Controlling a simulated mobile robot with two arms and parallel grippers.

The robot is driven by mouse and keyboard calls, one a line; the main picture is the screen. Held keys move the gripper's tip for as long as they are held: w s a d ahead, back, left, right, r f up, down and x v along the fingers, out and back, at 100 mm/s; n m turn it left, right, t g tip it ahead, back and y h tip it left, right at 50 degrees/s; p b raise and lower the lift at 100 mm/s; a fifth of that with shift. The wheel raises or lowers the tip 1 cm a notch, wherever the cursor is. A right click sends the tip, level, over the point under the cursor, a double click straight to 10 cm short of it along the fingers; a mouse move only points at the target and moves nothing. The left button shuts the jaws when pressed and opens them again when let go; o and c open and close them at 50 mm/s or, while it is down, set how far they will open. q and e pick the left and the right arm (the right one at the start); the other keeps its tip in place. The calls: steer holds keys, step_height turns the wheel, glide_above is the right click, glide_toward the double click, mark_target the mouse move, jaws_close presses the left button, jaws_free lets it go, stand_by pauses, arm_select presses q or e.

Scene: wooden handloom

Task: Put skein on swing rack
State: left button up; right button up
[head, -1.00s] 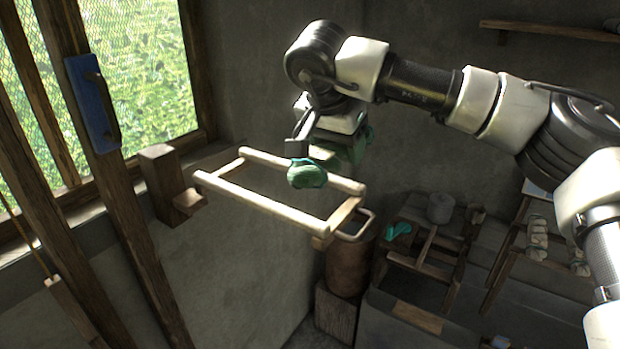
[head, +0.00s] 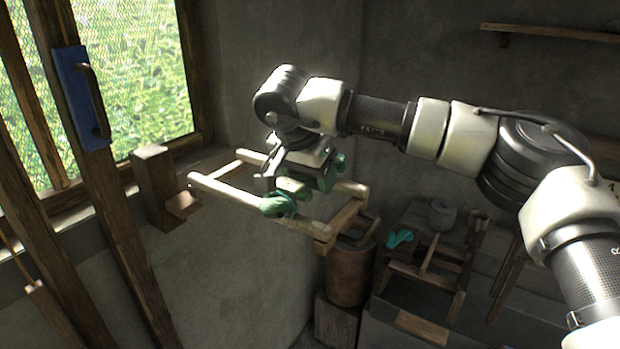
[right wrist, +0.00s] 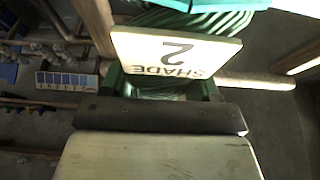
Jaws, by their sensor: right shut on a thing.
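The green skein (head: 278,205) is in my right gripper (head: 305,178). One end of it lies over the near rail of the swing rack, and another part shows behind the gripper. The swing rack (head: 222,192) is a pale wooden rectangular frame standing out in mid-air. My right gripper is shut on the skein above the rack's middle and hides part of the frame. In the right wrist view, green strands (right wrist: 205,18) show beyond a white tag (right wrist: 175,52) reading "SHADE 2". A rack rail (right wrist: 262,82) runs just behind the tag. My left gripper is not in view.
A wooden block bracket (head: 155,185) stands left of the rack by the window. A brown cylindrical container (head: 348,272) stands below its right end. A wooden stand (head: 430,275) is at lower right, with a small green item (head: 399,238) beside it.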

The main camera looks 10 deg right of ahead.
steer(key=shift+s+f, duration=0.1)
steer(key=o, duration=0.7)
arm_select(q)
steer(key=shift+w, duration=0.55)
arm_select(e)
steer(key=o, duration=0.3)
steer(key=p+v, duration=0.7)
steer(key=v, duration=0.4)
steer(key=shift+d+r, duration=0.15)
steer(key=shift+r, duration=0.1)
steer(key=shift+s+a+r, duration=0.1)
steer(key=shift+a+r, duration=0.1)
steer(key=shift+r, duration=0.25)
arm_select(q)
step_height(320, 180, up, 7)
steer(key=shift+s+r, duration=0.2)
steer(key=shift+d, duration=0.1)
